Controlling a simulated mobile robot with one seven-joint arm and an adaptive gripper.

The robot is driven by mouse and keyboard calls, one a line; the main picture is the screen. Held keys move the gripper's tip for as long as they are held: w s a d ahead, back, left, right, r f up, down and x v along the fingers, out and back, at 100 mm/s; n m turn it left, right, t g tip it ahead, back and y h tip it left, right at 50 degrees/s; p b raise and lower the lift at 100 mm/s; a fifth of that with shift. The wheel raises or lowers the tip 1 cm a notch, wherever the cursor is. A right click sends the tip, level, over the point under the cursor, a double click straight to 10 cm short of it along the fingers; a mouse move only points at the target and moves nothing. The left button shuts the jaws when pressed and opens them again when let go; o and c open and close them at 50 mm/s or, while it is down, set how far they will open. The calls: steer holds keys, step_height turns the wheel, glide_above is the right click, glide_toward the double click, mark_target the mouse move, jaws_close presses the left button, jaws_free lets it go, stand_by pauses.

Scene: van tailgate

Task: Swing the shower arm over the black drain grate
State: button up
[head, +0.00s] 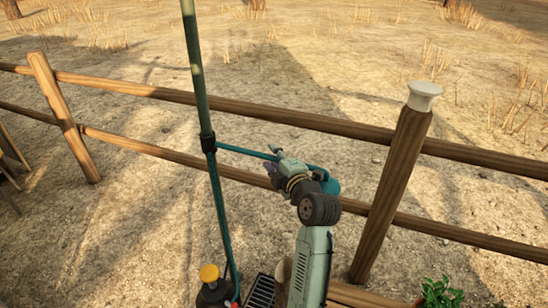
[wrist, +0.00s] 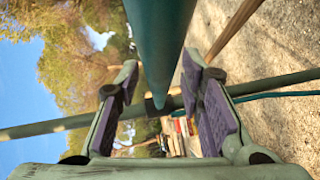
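The teal shower arm (head: 240,151) runs right from a collar on the tall upright pole (head: 196,85). A teal shower head (head: 333,187) shows at its right end, partly behind my arm. My gripper (head: 270,158) is at the middle of the shower arm. In the wrist view, the shower arm (wrist: 160,40) passes between the two purple-padded fingers of my gripper (wrist: 160,68), with gaps on both sides, so the gripper is open around it. The black drain grate (head: 262,292) lies low in the head view, right of the pole's foot and partly cut off. The shower arm points right, beyond the grate.
A wooden rail fence (head: 130,87) runs behind the pole. Its right post (head: 404,150) carries a white cap (head: 423,95). A dark container with a yellow cap (head: 209,272) stands by the pole's foot. A green plant (head: 440,293) is at lower right.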

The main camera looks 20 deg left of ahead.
steer(key=shift+c, duration=0.5)
jaws_close()
stand_by(0.3)
